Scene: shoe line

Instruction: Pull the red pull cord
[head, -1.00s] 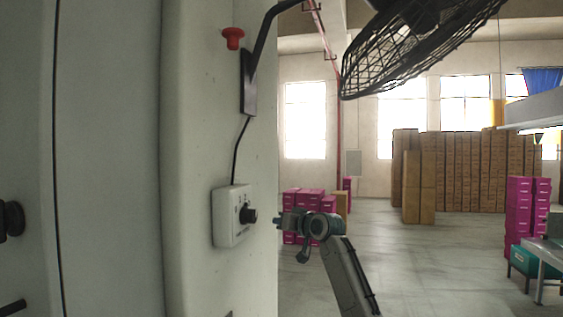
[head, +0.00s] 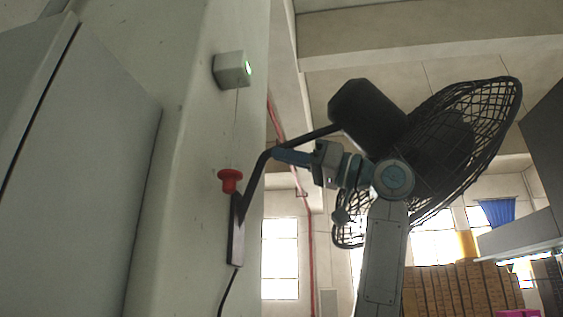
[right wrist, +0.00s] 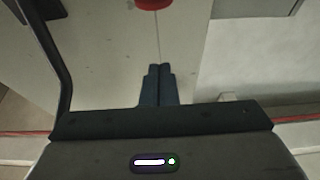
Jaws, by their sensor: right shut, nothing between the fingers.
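The red pull cord handle (head: 230,180) hangs at the end of a thin cord (head: 236,125). The cord comes down from a small white box with a green light (head: 232,70) on the pale pillar. My right gripper (head: 276,155) is shut and empty, to the right of the cord and slightly above the handle, apart from both. In the right wrist view the red handle (right wrist: 153,4) is cut off at the top edge, and the thin cord runs from it toward the shut fingertips (right wrist: 159,68). My left gripper is not in view.
A wall fan (head: 450,140) hangs at the right; its black arm (head: 262,165) bends down to a dark mounting plate (head: 236,230) just below the handle. Grey cabinet panels (head: 70,150) stand at the left. Stacked brown boxes (head: 450,290) are far off.

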